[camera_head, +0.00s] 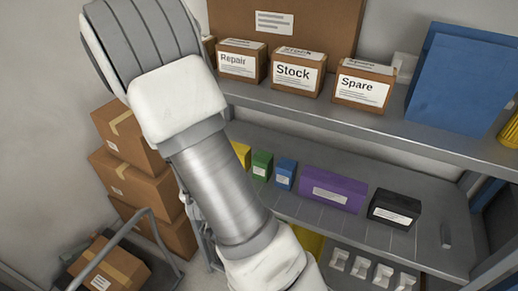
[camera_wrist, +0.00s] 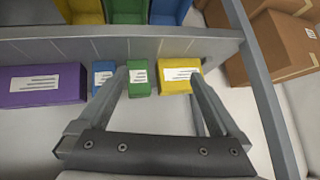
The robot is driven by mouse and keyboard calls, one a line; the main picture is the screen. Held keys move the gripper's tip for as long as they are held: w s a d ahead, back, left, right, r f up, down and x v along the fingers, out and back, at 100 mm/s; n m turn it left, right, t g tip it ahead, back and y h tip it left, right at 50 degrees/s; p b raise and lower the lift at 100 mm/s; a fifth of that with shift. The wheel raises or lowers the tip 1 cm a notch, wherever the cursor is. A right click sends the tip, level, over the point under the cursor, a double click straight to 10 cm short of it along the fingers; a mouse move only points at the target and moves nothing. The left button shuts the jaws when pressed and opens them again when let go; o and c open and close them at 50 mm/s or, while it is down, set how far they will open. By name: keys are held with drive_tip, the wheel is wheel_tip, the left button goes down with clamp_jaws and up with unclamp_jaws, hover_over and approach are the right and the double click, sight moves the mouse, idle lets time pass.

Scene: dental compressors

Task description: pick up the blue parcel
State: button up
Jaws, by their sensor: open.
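The blue parcel (camera_head: 286,174) is a small blue box with a white label on the middle shelf, between a green box (camera_head: 262,165) and a purple box (camera_head: 333,189). It also shows in the wrist view (camera_wrist: 101,79), partly hidden behind the left finger. My gripper (camera_wrist: 158,76) is open, with nothing seen between its fingers. The green box and a yellow box (camera_wrist: 180,66) show beyond the gap between the fingers, so the blue parcel lies left of that gap. In the head view the fingers are not visible.
A black box (camera_head: 395,207) stands right of the purple one. The upper shelf (camera_head: 320,112) holds labelled cartons and a large blue box (camera_head: 461,80). Brown cartons (camera_head: 128,180) are stacked at left, by a cart (camera_head: 150,222). Coloured bins (camera_wrist: 125,10) show in the wrist view.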

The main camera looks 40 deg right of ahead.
drive_tip(key=s+d+r+h+p, duration=0.25)
drive_tip(key=s+d+h, duration=0.25)
drive_tip(key=d, duration=0.3)
drive_tip(key=h+b, duration=0.1)
drive_tip(key=b, duration=1.2)
approach(286, 165)
drive_tip(key=f, duration=0.1)
drive_tip(key=shift+m, duration=0.3)
drive_tip(key=x, duration=0.4)
drive_tip(key=shift+w+d+r, duration=0.15)
drive_tip(key=shift+w+d, duration=0.1)
drive_tip(key=shift+w, duration=0.1)
drive_tip(key=x, duration=0.4)
drive_tip(key=shift+s+d+r, duration=0.1)
drive_tip(key=shift+s+d, duration=0.05)
drive_tip(key=shift+d, duration=0.2)
drive_tip(key=shift+w+d+f, duration=0.25)
drive_tip(key=shift+w+d, duration=0.05)
drive_tip(key=shift+d, duration=0.15)
drive_tip(key=c, duration=1.4)
